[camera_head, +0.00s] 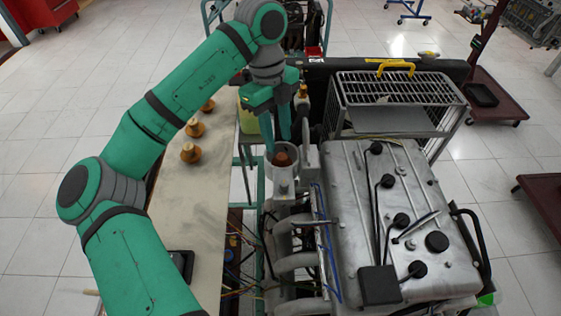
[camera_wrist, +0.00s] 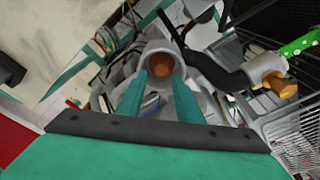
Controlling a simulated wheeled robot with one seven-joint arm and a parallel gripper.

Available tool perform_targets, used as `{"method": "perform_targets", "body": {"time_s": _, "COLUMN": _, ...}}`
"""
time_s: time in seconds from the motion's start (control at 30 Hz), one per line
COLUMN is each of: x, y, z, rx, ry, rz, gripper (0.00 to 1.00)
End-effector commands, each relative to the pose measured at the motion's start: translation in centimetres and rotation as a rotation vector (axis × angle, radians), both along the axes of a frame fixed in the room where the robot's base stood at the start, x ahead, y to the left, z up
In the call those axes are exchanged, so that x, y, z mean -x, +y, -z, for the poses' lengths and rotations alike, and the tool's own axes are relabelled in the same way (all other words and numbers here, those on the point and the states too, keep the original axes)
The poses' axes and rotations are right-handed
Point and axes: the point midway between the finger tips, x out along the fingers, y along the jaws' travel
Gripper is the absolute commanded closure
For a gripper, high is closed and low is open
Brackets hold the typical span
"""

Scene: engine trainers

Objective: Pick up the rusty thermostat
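The rusty thermostat (camera_head: 282,159) is a small round brown part sitting inside the open mouth of a grey metal housing (camera_head: 284,185) on the engine's left side. In the wrist view the thermostat (camera_wrist: 162,65) shows as a rusty disc down in the round opening. My gripper (camera_head: 278,147) points down right over the housing mouth. In the wrist view its two green fingers (camera_wrist: 158,77) are apart with nothing held between them. The fingertips are close to the opening's near rim; I cannot tell whether they touch it.
The large grey engine (camera_head: 345,190) with black cables stands right of the housing. Several copper-brown parts (camera_head: 190,153) stand on the beige bench (camera_head: 180,205) at left. A black hose (camera_wrist: 215,75) runs close by the housing in the wrist view. A wire rack (camera_head: 400,88) stands behind.

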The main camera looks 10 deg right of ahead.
Motion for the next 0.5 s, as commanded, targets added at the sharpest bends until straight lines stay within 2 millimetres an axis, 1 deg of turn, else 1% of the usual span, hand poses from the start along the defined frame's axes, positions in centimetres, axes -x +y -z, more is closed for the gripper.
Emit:
{"method": "perform_targets", "body": {"time_s": 0.17, "x": 0.2, "y": 0.0, "z": 1.5, "rx": -0.001, "ry": 0.001, "rz": -0.004, "gripper": 0.68}}
{"method": "perform_targets", "body": {"time_s": 0.4, "x": 0.5, "y": -0.3, "z": 4.7, "rx": -0.001, "ry": 0.001, "rz": -0.007, "gripper": 0.68}}
{"method": "perform_targets", "body": {"time_s": 0.5, "x": 0.6, "y": -0.4, "z": 5.4, "rx": 0.001, "ry": -0.001, "rz": -0.006, "gripper": 0.68}}
